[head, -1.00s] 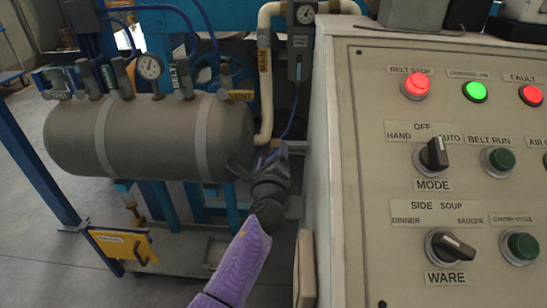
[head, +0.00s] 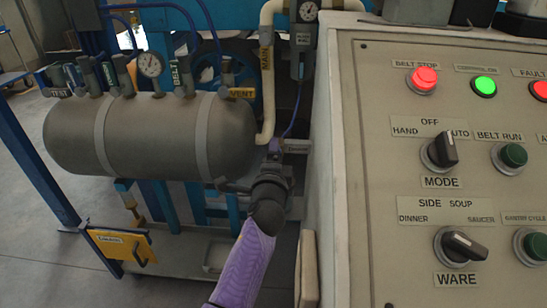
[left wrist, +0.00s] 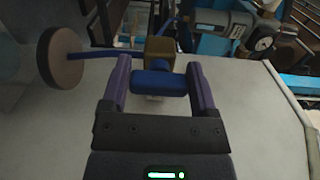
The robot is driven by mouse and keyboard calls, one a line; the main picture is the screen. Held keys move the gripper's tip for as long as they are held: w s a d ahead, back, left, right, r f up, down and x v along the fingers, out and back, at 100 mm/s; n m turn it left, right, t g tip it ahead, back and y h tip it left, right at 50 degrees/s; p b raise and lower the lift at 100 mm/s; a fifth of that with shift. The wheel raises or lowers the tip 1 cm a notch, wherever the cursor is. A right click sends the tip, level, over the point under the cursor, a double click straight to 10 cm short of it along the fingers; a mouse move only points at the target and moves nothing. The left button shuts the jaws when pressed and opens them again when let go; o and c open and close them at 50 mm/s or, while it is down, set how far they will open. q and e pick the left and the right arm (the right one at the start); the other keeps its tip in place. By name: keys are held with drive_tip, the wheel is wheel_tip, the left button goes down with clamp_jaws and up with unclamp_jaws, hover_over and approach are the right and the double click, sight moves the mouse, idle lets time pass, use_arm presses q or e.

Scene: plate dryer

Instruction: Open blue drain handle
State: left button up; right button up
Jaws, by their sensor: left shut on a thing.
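The blue drain handle (left wrist: 150,82) shows in the left wrist view as a blue bar in front of a brown valve block (left wrist: 161,50). My left gripper (left wrist: 160,84) has a purple finger on each side of the bar and is shut on it. In the head view my left gripper (head: 271,158) is at the right end of the grey tank (head: 150,138), left of the control panel. The blue handle cannot be made out there. My right gripper is in neither view.
The control panel (head: 375,120) stands close on the right of my left arm. A gauge (head: 150,64) and several labelled valves line the tank top. A yellow tagged part (head: 120,246) is at lower left. A brown disc (left wrist: 62,58) is left of the valve block.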

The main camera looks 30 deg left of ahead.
use_arm(q)
drive_tip(key=shift+f+n, duration=0.1)
drive_tip(key=shift+n, duration=0.2)
idle(0.4)
drive_tip(key=o, duration=1.1)
